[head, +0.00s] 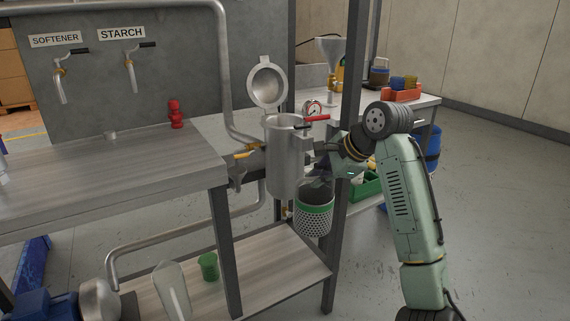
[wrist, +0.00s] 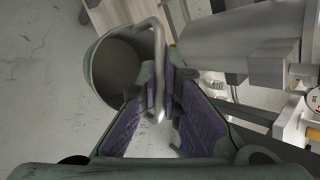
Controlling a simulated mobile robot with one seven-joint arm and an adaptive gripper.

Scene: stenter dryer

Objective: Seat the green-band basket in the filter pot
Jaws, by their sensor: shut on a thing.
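The green-band basket (head: 314,222) is a perforated metal cup with a green rim band. It hangs roughly upright below my gripper (head: 322,178), just right of the filter pot and low beside it. The filter pot (head: 284,160) is a tall steel cylinder, its round lid (head: 266,84) swung up open. In the wrist view my gripper (wrist: 164,88) is shut on the basket's wire handle, and the basket (wrist: 122,65) shows its open mouth at left. The pot's grey wall (wrist: 230,45) is on the right there, apart from the basket. The pot's inside is mostly hidden.
The steel bench (head: 130,170) lies left, and a lower shelf (head: 250,275) holds a green cup (head: 208,266). Open floor lies right.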

